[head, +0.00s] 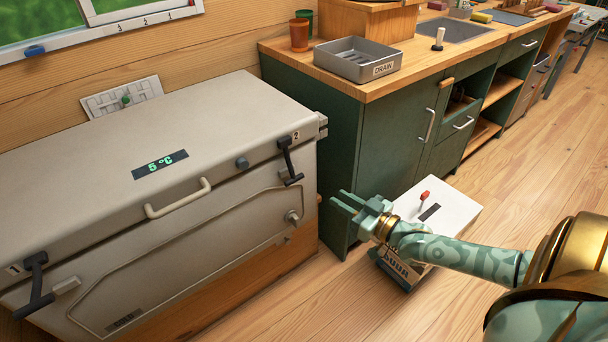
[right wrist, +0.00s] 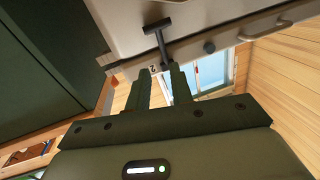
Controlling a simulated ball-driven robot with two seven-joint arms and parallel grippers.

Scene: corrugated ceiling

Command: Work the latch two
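A grey chest cooler (head: 215,125) stands at the left with its lid down. Latch two (head: 290,160), a black T-shaped handle beside the label "2", hangs at the right end of its front. It also shows in the right wrist view (right wrist: 162,38), just beyond my fingertips. My right gripper (head: 340,203) is to the right of and below latch two, apart from it. Its two fingers (right wrist: 161,85) are spread with nothing between them. Latch one (head: 36,285) is a similar black handle at the cooler's left end. My left gripper is out of view.
A green cabinet (head: 375,150) with a wooden top stands close behind my right gripper. A white-topped box (head: 445,205) with a red lever stands on the floor under my right forearm. The wooden floor in front of the cooler is clear.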

